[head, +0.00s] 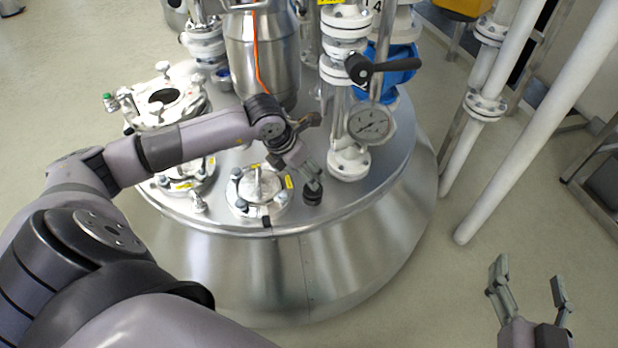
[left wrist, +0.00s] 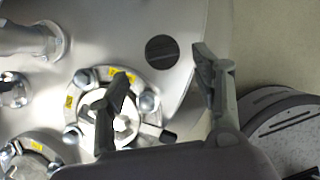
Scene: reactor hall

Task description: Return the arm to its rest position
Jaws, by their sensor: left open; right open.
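My left arm reaches in from the left over the steel reactor lid (head: 215,212). My left gripper (head: 312,155) is over the lid near the gauge pipe, partly hidden by its own wrist. In the left wrist view its two fingers (left wrist: 162,72) are spread with nothing between them. A dark round fitting (left wrist: 162,51) on the lid shows beyond the fingers; it also shows in the head view (head: 312,193), just below the gripper. I cannot tell whether they touch. My right gripper (head: 528,280) is open and empty over the floor at the lower right.
A clamped port (head: 257,190) sits close below the left gripper. A pressure gauge (head: 371,124) and a black valve handle (head: 375,68) stand to its right. A steel vessel (head: 262,50) rises behind. White pipes (head: 540,125) stand at the right. The floor around my right gripper is clear.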

